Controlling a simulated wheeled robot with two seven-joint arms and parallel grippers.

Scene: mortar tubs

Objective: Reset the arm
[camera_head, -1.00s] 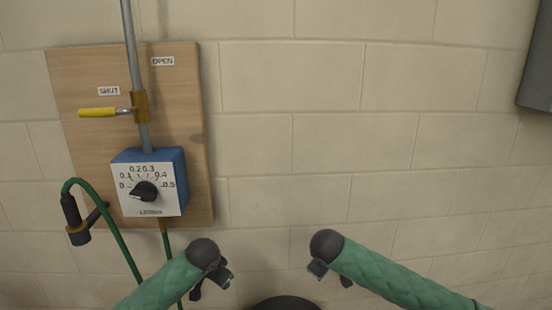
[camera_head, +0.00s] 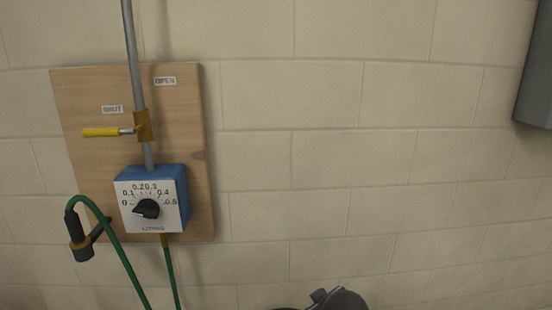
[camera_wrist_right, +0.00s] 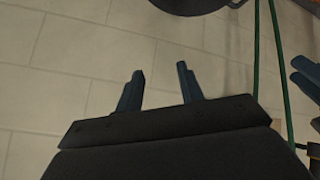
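My right gripper (camera_wrist_right: 160,78) is open in the right wrist view, with two dark blue-grey fingers spread apart and nothing between them. A pair of similar dark fingers at the right edge of that view looks like my left gripper (camera_wrist_right: 304,77), with a gap between them; the rest is cut off. Neither gripper's fingers can be made out in the head view. A dark grey rounded part of mine (camera_head: 340,300) shows at its bottom edge.
A wooden board (camera_head: 85,95) on the block wall carries a yellow-handled valve (camera_head: 102,132) near the SHUT label and a blue dial box (camera_head: 152,200). A green hose (camera_head: 120,262) hangs from a black nozzle (camera_head: 76,230). A grey box (camera_head: 535,80) is far right.

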